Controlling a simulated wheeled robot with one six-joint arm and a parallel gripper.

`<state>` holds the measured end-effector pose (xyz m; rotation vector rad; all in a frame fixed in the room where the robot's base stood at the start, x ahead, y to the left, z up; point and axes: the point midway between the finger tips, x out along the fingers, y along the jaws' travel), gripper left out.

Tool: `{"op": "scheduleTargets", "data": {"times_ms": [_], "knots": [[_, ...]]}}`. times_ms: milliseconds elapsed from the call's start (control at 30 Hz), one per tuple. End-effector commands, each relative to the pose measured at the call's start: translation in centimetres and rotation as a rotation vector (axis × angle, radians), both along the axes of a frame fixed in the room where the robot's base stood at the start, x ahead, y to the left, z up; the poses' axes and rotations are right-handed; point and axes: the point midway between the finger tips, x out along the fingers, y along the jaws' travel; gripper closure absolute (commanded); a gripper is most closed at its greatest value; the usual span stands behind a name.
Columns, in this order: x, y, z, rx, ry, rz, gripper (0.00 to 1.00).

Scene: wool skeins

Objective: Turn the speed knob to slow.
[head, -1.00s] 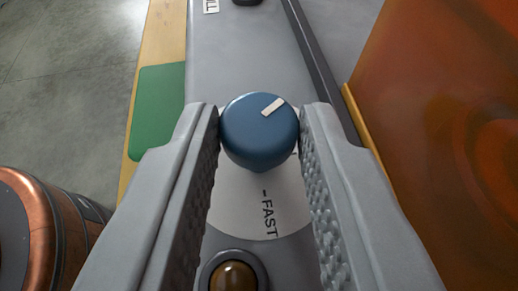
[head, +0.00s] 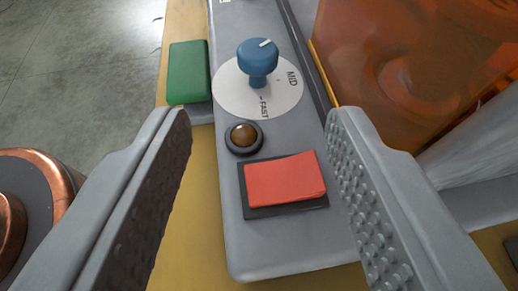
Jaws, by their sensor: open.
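The speed knob (head: 257,58) is blue with a white pointer mark on its top. It stands on a white round dial (head: 232,94) on the grey control panel, at the top middle of the view. The words MID and FAST show on the dial; the far part is hidden or unmarked from here. The pointer is turned toward the upper right. My gripper (head: 258,118) is open and empty, its fingers wide apart, back from the knob and not touching it.
A green block (head: 189,72) lies left of the dial. An amber button (head: 243,136) and a red paddle (head: 286,179) are nearer on the grey panel (head: 285,254). An orange see-through cover (head: 395,50) rises at right. A copper-rimmed drum (head: 30,190) stands at lower left.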

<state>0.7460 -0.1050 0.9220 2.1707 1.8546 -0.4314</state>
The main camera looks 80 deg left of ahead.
Motion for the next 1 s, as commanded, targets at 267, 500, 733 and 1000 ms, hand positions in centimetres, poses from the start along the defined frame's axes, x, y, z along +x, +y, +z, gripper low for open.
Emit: {"op": "scheduleTargets", "data": {"times_ms": [267,500,733,1000], "knots": [[-0.7,-4.9,2.0,0.000,-0.001,-0.003,0.54],[-1.1,-7.1,3.0,-0.001,0.000,-0.001,0.54],[-1.2,-7.4,3.2,0.000,0.000,0.001,0.54],[-1.1,-7.4,3.1,0.000,0.000,0.000,0.54]]}}
